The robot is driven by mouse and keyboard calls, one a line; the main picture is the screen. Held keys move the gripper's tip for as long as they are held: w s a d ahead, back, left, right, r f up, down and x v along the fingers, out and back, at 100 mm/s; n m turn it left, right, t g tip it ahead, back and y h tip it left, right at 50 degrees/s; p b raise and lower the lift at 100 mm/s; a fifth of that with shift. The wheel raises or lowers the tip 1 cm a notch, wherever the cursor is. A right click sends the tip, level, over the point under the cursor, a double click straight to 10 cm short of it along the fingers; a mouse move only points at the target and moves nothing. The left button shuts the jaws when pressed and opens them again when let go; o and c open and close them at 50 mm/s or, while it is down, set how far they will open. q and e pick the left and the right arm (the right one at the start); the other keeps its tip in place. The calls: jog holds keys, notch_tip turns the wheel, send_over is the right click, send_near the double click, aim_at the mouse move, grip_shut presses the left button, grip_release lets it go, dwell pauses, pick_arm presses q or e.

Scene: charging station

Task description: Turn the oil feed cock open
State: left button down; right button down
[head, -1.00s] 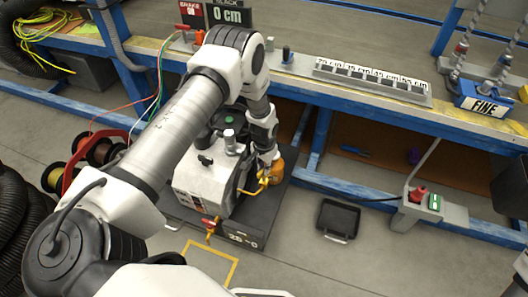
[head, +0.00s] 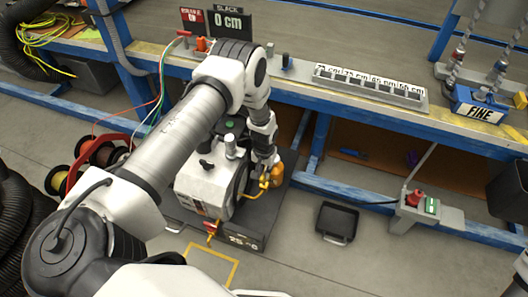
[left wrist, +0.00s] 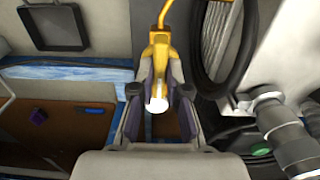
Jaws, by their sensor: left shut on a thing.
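A white machine (head: 203,187) stands on a dark base under the bench in the head view. A yellow pipe runs from its right side to an orange-yellow fitting, the oil feed cock as far as I can tell (head: 278,178). My left gripper (head: 269,162) is at this fitting, coming from above. In the left wrist view, my left gripper (left wrist: 157,84) is shut on the yellow cock (left wrist: 159,52), with a finger on each side. A white round end shows between the fingers. The cock's handle angle is partly hidden. My right gripper is out of view.
A black tray (head: 337,222) lies on the floor to the right. The blue bench frame (head: 388,188) runs behind. A red button box (head: 416,199) stands farther right.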

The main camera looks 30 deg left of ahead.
pick_arm(q)
jog(key=c, duration=1.2)
grip_release()
jog(key=shift+o, duration=0.2)
notch_tip(320, 180, up, 12)
